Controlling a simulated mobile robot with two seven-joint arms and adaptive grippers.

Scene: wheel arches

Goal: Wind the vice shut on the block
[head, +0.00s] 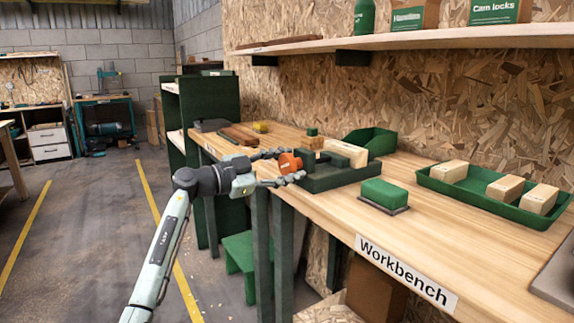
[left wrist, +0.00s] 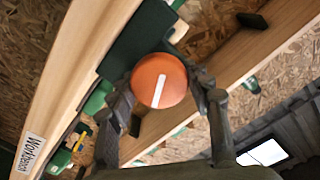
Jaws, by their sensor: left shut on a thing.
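The vice (head: 338,179) is a dark green body near the front edge of the workbench. Its round orange knob (head: 290,162) faces left. A pale wooden block (head: 345,152) lies on the vice, and a smaller wooden piece with a green top stands beside it. I cannot tell whether the jaws touch the block. My left gripper (head: 292,167) has its fingers on either side of the knob and is shut on it. In the left wrist view the knob (left wrist: 160,80) sits between the fingers, its white mark close to upright. My right gripper is not in view.
A green block on a dark plate (head: 384,195) lies right of the vice. A green tray (head: 468,190) with wooden blocks stands farther right. A green open bin (head: 371,140) is behind the vice. A shelf (head: 400,41) overhangs the bench.

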